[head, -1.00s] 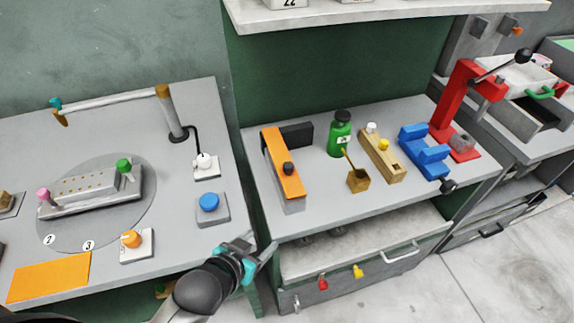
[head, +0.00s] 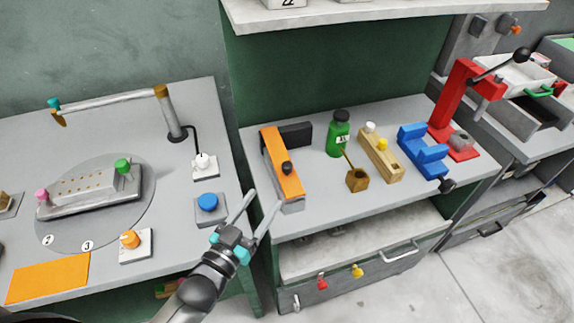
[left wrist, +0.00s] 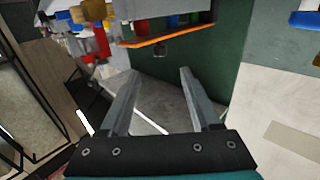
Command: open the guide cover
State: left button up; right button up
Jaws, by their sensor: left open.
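The guide cover (head: 281,155) is a long orange plate with a black knob (head: 287,168). It lies along the top of a grey guide body (head: 292,205) at the left end of the middle bench. My left gripper (head: 265,198) is open and empty, in front of and slightly left of the guide's near end, apart from the knob. It also shows in the left wrist view (left wrist: 160,72). My right gripper is not in view.
A black block (head: 296,134) stands beside the guide. A green bottle (head: 338,135), a wooden holder (head: 380,152), a blue vise (head: 423,150) and a red press (head: 455,105) stand to the right. A blue button (head: 208,202) is on the left bench. Bare bench lies right of the guide.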

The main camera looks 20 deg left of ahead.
aim_at(284, 170)
pick_arm(q)
jog(key=w, duration=0.4)
jog(key=w+d, duration=0.1)
jog(key=w, duration=0.3)
jog(key=w+d+b, duration=0.1)
jog(key=w, duration=0.3)
jog(key=shift+w+d, duration=0.2)
jog(key=shift+c, duration=0.3)
grip_shut()
dwell(0.7)
